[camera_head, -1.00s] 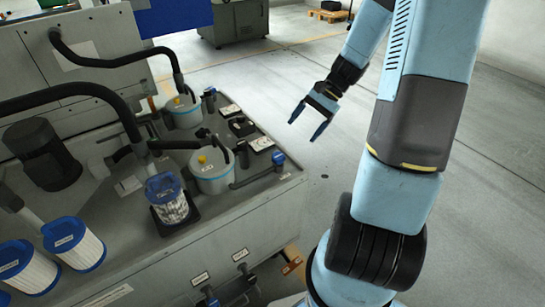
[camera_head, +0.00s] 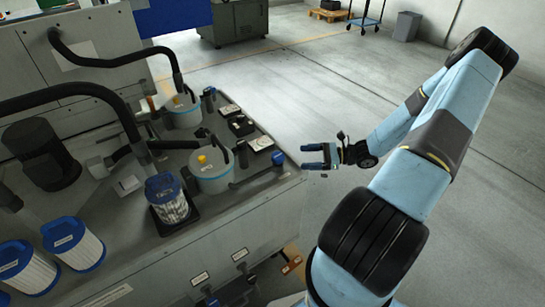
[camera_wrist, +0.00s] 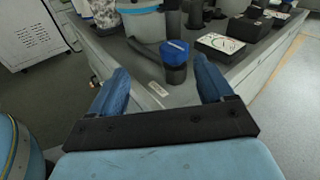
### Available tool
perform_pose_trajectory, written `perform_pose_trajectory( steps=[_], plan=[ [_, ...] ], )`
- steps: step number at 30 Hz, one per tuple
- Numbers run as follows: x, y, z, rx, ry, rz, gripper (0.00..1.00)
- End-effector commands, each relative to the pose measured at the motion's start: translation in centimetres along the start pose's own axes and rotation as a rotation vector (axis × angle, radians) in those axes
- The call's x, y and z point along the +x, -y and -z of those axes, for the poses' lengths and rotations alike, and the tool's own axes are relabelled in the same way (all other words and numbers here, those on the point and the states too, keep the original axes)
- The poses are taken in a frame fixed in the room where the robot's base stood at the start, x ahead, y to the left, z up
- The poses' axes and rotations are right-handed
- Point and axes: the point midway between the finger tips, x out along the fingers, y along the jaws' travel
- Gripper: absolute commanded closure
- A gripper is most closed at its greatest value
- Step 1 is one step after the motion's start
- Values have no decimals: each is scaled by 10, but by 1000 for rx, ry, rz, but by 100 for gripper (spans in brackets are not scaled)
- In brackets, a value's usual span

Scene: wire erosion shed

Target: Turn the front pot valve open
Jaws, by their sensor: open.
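The front pot (camera_head: 213,172) is a pale grey pot with a yellow knob on its lid, near the bench's right edge. Its valve (camera_head: 278,158) has a blue cap and sits at the end of a dark pipe at the bench edge. In the wrist view the blue-capped valve (camera_wrist: 175,52) stands upright on a black body, beyond and between my fingers. My gripper (camera_head: 305,156) is open and empty, pointing left at the valve from just off the bench's right side. A gap shows between the fingertips and the valve.
A second pot (camera_head: 183,110) stands farther back. A white-topped box (camera_head: 261,144) and a black box (camera_head: 241,126) lie near the valve. A blue-topped filter canister (camera_head: 168,202) stands left of the front pot. The floor right of the bench is open.

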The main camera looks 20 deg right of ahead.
Motion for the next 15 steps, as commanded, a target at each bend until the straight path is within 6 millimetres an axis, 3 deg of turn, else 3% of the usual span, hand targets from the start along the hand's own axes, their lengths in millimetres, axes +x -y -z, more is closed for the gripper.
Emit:
perform_pose_trajectory(
  steps=[6, 15],
  plan=[
    [-2, 4, 23, 83, 88, 110, 20],
    [11, 7, 27, 105, 112, 137, 20]
  ],
)
